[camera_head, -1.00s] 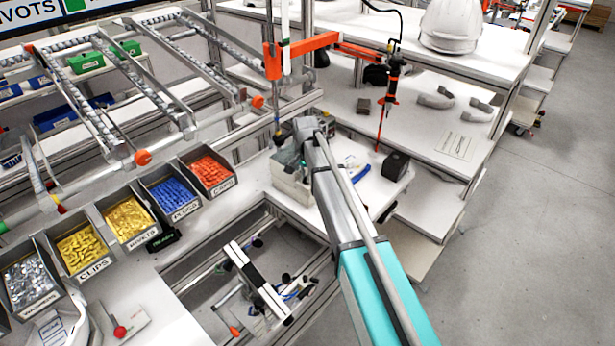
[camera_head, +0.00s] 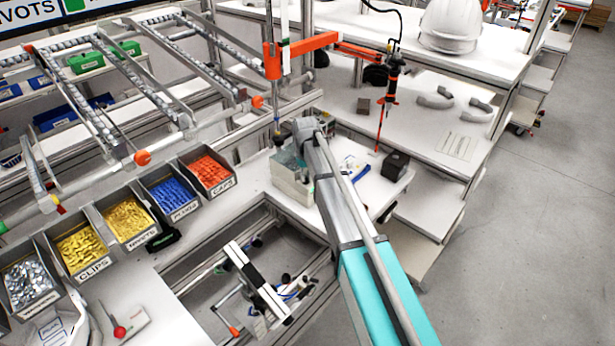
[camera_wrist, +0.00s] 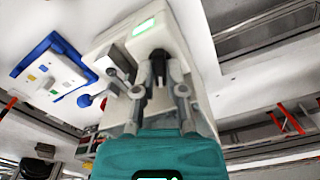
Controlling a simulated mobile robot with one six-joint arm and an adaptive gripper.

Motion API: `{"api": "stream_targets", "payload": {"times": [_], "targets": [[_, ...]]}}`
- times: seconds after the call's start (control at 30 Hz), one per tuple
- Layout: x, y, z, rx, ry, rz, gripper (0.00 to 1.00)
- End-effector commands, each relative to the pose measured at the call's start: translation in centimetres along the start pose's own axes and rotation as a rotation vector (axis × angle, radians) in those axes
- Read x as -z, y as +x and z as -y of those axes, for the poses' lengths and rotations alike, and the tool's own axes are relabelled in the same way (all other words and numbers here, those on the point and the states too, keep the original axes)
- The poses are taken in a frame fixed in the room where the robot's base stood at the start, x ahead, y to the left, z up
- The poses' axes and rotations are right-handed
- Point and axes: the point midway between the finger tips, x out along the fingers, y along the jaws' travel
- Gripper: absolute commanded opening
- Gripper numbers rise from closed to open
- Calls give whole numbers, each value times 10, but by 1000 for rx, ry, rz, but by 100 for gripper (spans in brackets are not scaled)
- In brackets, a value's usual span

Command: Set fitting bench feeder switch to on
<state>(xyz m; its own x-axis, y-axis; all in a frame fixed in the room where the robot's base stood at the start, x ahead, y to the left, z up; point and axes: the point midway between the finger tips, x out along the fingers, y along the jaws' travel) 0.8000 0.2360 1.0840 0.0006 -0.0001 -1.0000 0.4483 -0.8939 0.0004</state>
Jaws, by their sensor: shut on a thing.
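The feeder, a pale box (camera_head: 290,186) with a clear greenish top, stands on the fitting bench beside the end of my arm. In the wrist view its white housing (camera_wrist: 112,52) fills the middle, with a small lit green panel (camera_wrist: 145,27) on it. My gripper (camera_wrist: 158,78) reaches up against the housing. Its fingers are closed around a small dark part at the housing, which looks like the feeder switch (camera_wrist: 158,58). The fingers hide most of this part, and its setting cannot be read. In the head view my wrist hides the fingers and the switch.
A blue tray (camera_wrist: 32,57) holding a white device lies left of the feeder in the wrist view. A black box (camera_head: 395,166) stands right of my arm. An orange tool arm (camera_head: 300,52) hangs above. Parts bins (camera_head: 135,230) line the left; the right floor is clear.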

Motion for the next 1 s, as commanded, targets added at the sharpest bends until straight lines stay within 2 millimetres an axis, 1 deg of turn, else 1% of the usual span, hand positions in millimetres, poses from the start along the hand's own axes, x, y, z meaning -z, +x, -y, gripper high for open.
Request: {"api": "stream_targets", "payload": {"times": [0.2,0.5,0.7,1.0], "targets": [[-2,0,1,2,-198,4,0],[-2,0,1,2,-392,4,0],[-2,0,1,3,-449,4,0],[-2,0,1,3,-462,4,0]]}}
